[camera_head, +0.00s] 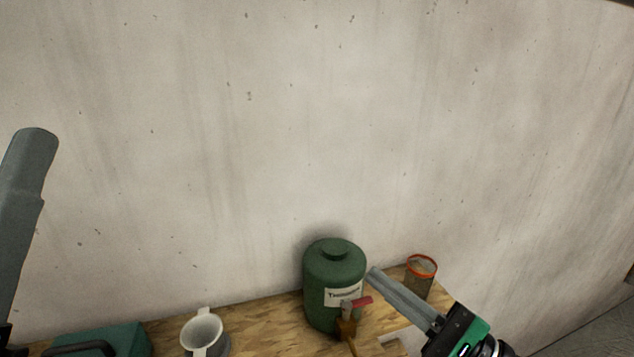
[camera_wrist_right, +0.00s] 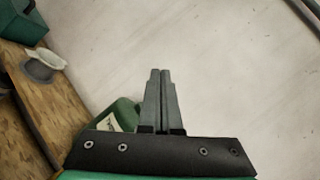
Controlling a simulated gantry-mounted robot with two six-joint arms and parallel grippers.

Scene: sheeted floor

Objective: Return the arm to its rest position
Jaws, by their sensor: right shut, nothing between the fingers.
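My right gripper (camera_head: 374,275) reaches in from the lower right in the head view. Its two grey fingers are shut together with nothing between them, as the right wrist view (camera_wrist_right: 160,74) also shows. Part of the canister shows behind the fingers in the right wrist view (camera_wrist_right: 121,112). My left gripper (camera_head: 36,134) is a grey upright shape at the left edge, largely cut off, so its opening is unclear.
A wooden board surface (camera_head: 268,314) runs along a pale wall. On it are a grey-white cup (camera_head: 203,330), a teal box (camera_head: 122,340) with a dark handle, and an orange-rimmed jar (camera_head: 420,278). A red-handled tap (camera_head: 356,304) juts from the canister's front.

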